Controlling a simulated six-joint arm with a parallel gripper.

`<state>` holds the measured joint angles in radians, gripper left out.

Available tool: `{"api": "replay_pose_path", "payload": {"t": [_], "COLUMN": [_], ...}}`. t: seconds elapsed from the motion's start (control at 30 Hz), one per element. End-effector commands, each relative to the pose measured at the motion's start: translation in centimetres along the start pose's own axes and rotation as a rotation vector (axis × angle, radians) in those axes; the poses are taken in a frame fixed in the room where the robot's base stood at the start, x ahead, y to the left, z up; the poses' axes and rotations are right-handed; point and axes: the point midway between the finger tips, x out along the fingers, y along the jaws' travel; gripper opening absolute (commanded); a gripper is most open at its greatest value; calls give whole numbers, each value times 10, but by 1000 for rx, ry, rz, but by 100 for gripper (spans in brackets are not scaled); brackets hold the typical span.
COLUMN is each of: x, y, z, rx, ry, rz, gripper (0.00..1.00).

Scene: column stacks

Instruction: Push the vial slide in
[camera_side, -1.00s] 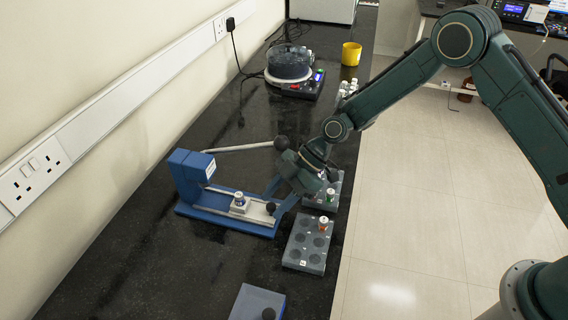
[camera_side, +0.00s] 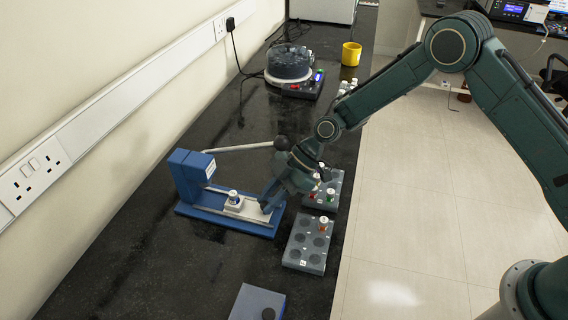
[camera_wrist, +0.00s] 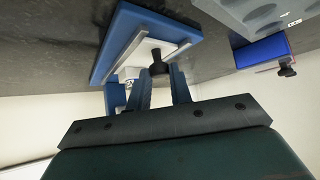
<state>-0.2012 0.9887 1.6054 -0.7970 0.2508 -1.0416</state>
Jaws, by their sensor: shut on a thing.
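The blue press (camera_side: 188,176) stands on the bench with a pale slide (camera_side: 250,212) on its base. A white-capped vial (camera_side: 233,196) stands upright in the slide's holder, a short way out from the press's upright. My gripper (camera_side: 266,207) is low at the slide's outer end, its fingers shut on the black slide knob. In the wrist view the knob (camera_wrist: 158,64) shows between the two fingers, and the slide (camera_wrist: 140,55) runs beyond it. The fingers hide the knob in the side view.
The press's long lever (camera_side: 240,148) with a black ball sticks out above the base. Grey vial racks (camera_side: 307,243) stand to the right, one beyond my gripper. A blue-grey block (camera_side: 257,303) lies at the front. A round machine (camera_side: 289,65) and yellow cup (camera_side: 351,53) are at the back.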

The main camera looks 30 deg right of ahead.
Motion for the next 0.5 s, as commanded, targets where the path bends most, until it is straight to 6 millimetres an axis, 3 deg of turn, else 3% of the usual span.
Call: {"api": "replay_pose_path", "payload": {"t": [0.23,0.5], "x": [12,15], "y": [18,22], "z": [-12,-15], "rx": [-3,0], "ry": [1,0], "rz": [3,3], "gripper": [0,0]}}
